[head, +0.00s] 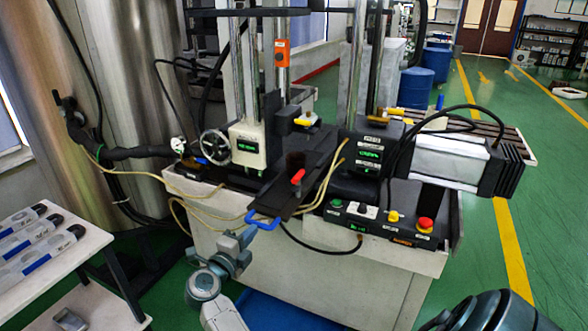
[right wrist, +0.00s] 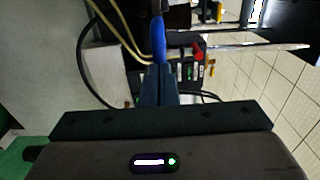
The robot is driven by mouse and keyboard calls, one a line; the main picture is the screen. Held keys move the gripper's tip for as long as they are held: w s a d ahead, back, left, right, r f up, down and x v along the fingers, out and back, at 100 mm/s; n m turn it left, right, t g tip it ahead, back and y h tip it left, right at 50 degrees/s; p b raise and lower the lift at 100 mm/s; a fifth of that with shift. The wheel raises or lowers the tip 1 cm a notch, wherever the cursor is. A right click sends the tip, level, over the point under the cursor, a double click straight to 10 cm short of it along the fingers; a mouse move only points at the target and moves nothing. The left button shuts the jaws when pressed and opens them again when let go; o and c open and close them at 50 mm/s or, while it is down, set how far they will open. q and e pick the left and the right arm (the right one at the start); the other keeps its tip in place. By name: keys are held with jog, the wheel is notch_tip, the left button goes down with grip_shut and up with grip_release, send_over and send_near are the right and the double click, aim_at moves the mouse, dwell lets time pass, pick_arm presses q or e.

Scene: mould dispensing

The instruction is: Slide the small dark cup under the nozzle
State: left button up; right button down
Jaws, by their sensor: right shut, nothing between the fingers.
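A small dark cup (head: 295,160) stands on a long black slide plate (head: 272,194) in the middle of the machine. A red knob (head: 297,176) is in front of it. A black block (head: 285,122) sits above and behind the cup; the nozzle itself is too small to make out. A blue handle (head: 262,220) is at the plate's near end. My right gripper (head: 246,236) is low beside this handle. In the right wrist view its fingers (right wrist: 160,70) are shut and empty, with the blue handle (right wrist: 158,40) just past the tips. My left gripper is out of view.
A control panel with a red button (head: 425,224) is right of the plate. Yellowish hoses (head: 325,188) run beside the plate. A handwheel (head: 215,146) is on the left. A white table (head: 65,258) with flat parts is at lower left. Green floor is open at right.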

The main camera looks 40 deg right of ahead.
aim_at(258, 223)
jog(key=shift+d, duration=0.1)
jog(key=shift+p+x, duration=0.6)
jog(key=shift+x, duration=4.1)
jog(key=p+v, duration=0.1)
jog(key=v, duration=0.4)
jog(key=shift+p+v, duration=0.4)
jog(key=shift+v, duration=0.65)
jog(key=shift+f, duration=0.1)
